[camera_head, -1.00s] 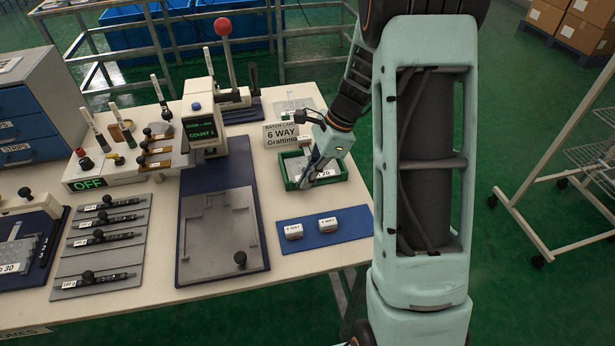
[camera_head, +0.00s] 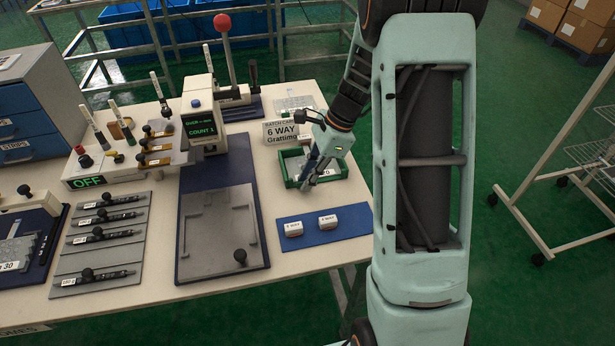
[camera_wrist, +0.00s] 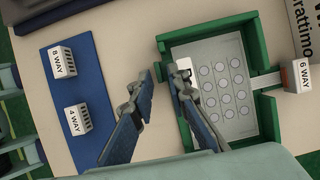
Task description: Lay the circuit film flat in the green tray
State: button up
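The circuit film (camera_wrist: 222,85), pale grey with rows of round pads, lies inside the green tray (camera_wrist: 208,31) and looks flat on its floor. In the head view the film (camera_head: 328,173) is partly hidden by my gripper. Its white label is partly covered by a finger in the wrist view. My gripper (camera_wrist: 160,80) is over the tray's near-left side, its fingers apart with a gap and nothing seen between them. One finger overlaps the film's edge in the picture; I cannot tell whether it touches. In the head view my gripper (camera_head: 307,176) points down at the tray (camera_head: 343,178).
A blue mat (camera_head: 350,222) with two white blocks, 8 WAY (camera_wrist: 63,62) and 4 WAY (camera_wrist: 78,118), lies in front of the tray. A 6 WAY block (camera_wrist: 296,76) sits at the tray's side. A batch card (camera_head: 286,133) stands behind. A press fixture (camera_head: 220,230) is left.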

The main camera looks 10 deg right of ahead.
jog(key=shift+o, duration=0.6)
jog(key=shift+d+r, duration=0.1)
jog(key=shift+r, duration=0.2)
jog(key=v, duration=1.1)
jog(key=shift+r, duration=0.2)
